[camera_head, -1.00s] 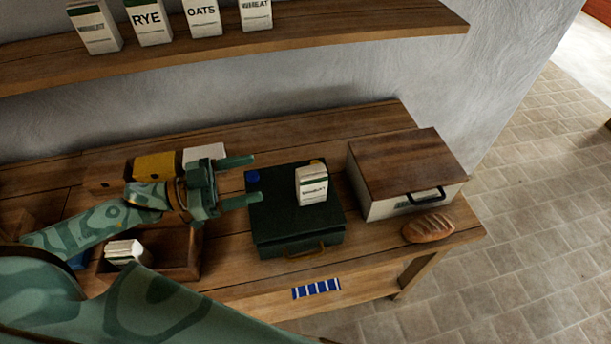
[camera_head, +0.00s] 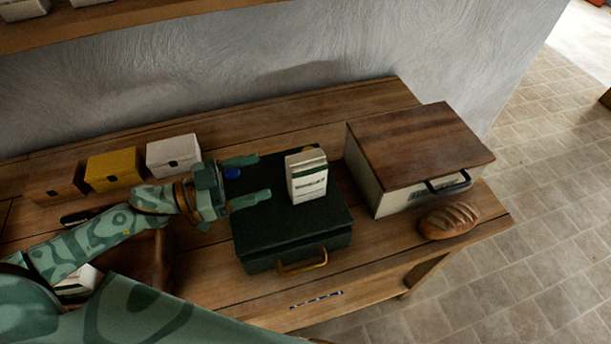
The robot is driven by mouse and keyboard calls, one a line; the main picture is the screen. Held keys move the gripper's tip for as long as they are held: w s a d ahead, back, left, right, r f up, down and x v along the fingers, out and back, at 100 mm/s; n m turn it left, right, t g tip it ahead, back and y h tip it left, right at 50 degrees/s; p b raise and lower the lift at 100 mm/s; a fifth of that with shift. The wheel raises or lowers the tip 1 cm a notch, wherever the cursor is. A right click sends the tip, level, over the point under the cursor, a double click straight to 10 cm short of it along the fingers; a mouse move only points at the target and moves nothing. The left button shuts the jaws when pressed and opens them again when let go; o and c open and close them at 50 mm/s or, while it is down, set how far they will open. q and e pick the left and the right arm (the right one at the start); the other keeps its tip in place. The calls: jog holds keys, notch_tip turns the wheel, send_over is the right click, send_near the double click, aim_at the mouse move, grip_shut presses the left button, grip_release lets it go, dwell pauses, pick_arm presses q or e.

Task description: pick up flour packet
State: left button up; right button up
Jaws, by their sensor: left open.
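A white flour packet (camera_head: 308,177) with a green band and a dark label stands upright on the lid of a dark green box (camera_head: 290,224). My left gripper (camera_head: 264,178) is open and empty above the left part of the box lid. Its two fingers point right, toward the packet, and their tips are a short way from it. Another pale packet (camera_head: 76,284) lies at the lower left, partly hidden by my arm. My right gripper is out of view.
A wooden-lidded white box (camera_head: 415,150) stands right of the green box, with a bread loaf (camera_head: 449,221) before it. White (camera_head: 173,154), yellow (camera_head: 114,167) and brown (camera_head: 55,184) boxes stand behind my left arm. A shelf (camera_head: 120,22) runs above.

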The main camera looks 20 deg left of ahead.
aim_at(286, 167)
pick_arm(q)
jog(key=x, duration=0.6)
jog(key=shift+w, duration=0.2)
jog(key=x, duration=0.5)
jog(key=shift+d+r+p, duration=0.3)
jog(key=shift+d+r, duration=0.05)
jog(key=shift+s, duration=0.1)
jog(key=shift+c, duration=0.3)
grip_shut()
